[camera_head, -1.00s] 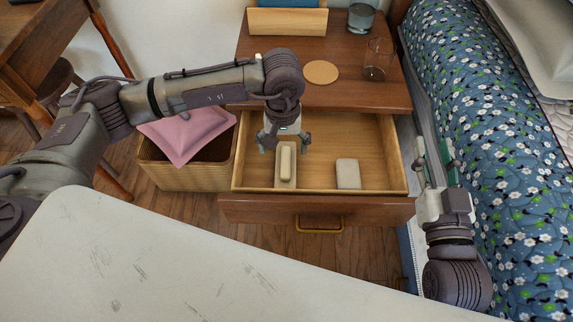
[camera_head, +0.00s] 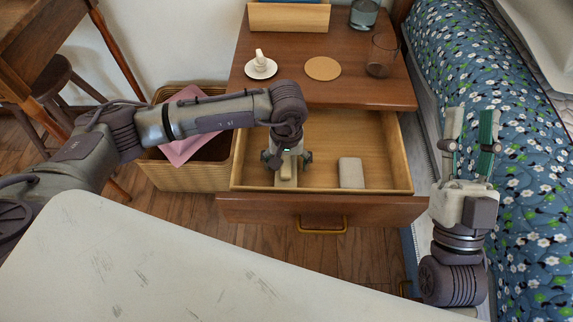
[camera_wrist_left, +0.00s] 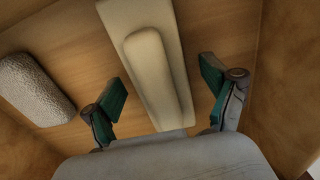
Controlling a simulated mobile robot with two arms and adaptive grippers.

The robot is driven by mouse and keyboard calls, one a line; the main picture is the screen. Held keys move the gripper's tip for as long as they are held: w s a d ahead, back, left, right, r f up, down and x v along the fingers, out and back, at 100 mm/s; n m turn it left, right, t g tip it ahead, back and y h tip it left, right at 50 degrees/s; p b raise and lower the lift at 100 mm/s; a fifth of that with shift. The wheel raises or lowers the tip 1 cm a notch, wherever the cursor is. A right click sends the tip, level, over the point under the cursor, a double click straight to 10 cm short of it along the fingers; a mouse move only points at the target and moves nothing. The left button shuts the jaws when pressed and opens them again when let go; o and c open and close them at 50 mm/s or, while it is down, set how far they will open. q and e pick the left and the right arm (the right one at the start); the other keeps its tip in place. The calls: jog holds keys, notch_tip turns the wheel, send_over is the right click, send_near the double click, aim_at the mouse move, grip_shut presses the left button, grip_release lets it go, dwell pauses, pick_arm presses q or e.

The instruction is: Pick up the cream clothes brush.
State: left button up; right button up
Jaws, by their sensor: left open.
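The cream clothes brush (camera_head: 285,183) lies in the open drawer (camera_head: 394,150), mostly hidden under my left gripper in the head view. In the left wrist view the brush (camera_wrist_left: 157,78) is a long raised cream bar on a wider pale base. My left gripper (camera_head: 286,160) points down over it, open. In the wrist view its two fingers (camera_wrist_left: 161,105) stand on either side of the bar, with gaps between. My right gripper (camera_head: 468,143) is open and empty at the right, beside the bed.
A pale grey textured block (camera_head: 351,173) lies in the drawer to the right of the brush. The drawer walls surround both. A wicker basket (camera_head: 190,177) holds a pink cloth.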

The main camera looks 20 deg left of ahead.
aim_at(286, 159)
pick_arm(q)
jog(key=shift+c, duration=0.3)
jog(key=c, duration=1.3)
jog(key=shift+r, duration=0.1)
